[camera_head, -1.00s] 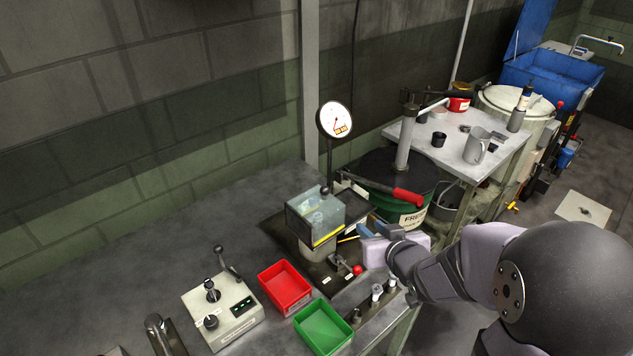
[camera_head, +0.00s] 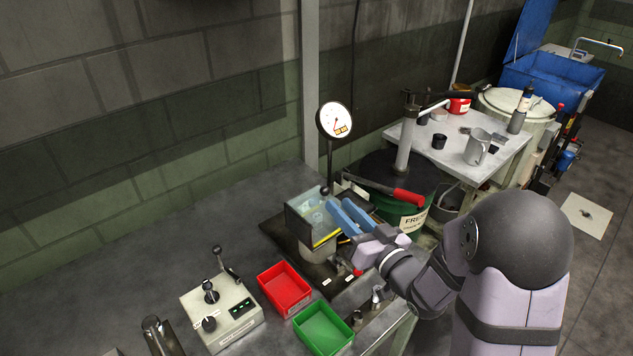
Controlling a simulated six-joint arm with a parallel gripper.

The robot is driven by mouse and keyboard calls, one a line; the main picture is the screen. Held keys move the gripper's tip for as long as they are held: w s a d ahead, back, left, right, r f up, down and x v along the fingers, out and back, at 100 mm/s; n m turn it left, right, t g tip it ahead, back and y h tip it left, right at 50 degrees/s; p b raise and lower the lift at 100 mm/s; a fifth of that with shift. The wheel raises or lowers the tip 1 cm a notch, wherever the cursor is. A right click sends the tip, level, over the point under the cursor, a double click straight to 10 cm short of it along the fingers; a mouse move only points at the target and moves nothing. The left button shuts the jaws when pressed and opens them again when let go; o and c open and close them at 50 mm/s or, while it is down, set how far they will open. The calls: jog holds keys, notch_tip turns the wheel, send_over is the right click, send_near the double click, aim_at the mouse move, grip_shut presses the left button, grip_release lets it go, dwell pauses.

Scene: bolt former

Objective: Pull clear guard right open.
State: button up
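The clear guard (camera_head: 306,214) is a see-through box with a yellow-and-black strip along its lower edge. It sits on the bolt former on the bench, below a round dial gauge (camera_head: 335,120). My gripper (camera_head: 338,204) has two blue fingers, which show spread apart with a gap between them. The fingertips are at the guard's right side, overlapping its right edge in the picture. I cannot tell whether they touch it. Nothing shows between the fingers. My gripper and wrist hide the right part of the machine's base.
A red tray (camera_head: 284,287) and a green tray (camera_head: 323,330) stand in front of the machine. A control box with levers (camera_head: 222,310) is at the left. A red-handled lever (camera_head: 405,196) and a green drum (camera_head: 392,212) are behind my gripper. The bench left of the guard is clear.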

aim_at(322, 188)
jog(key=p+x, duration=0.4)
jog(key=x, duration=0.7)
jog(key=shift+w+a, duration=0.25)
jog(key=shift+w, duration=0.05)
jog(key=shift+c, duration=0.7)
grip_shut()
